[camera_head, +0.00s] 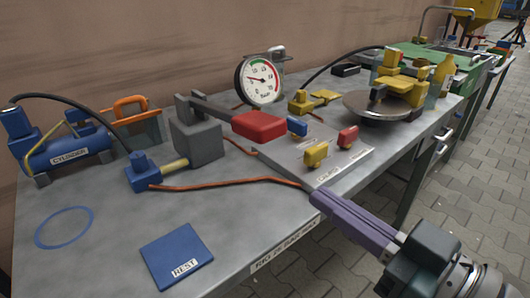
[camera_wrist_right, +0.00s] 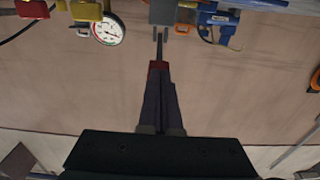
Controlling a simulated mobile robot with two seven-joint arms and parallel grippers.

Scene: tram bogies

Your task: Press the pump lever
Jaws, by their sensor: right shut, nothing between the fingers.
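The pump is a grey block (camera_head: 198,143) on the grey bench, with a dark lever bar running right to a red handle pad (camera_head: 259,124). The pad stands raised above the bench. My right gripper (camera_head: 318,197) comes in from the lower right, its purple fingers shut and empty. In the head view its tips are below and right of the red pad, apart from it. In the right wrist view the fingers (camera_wrist_right: 160,84) point at the red pad (camera_wrist_right: 158,66), which they partly cover; the gap in depth is unclear. My left gripper is not in view.
A pressure gauge (camera_head: 261,80) stands behind the pad. A plate (camera_head: 330,160) with blue, red and yellow knobs lies between gripper and pump. A blue cylinder (camera_head: 68,153) is at left. A blue REST pad (camera_head: 177,254) lies front left. An orange-brown hose (camera_head: 225,186) crosses the bench.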

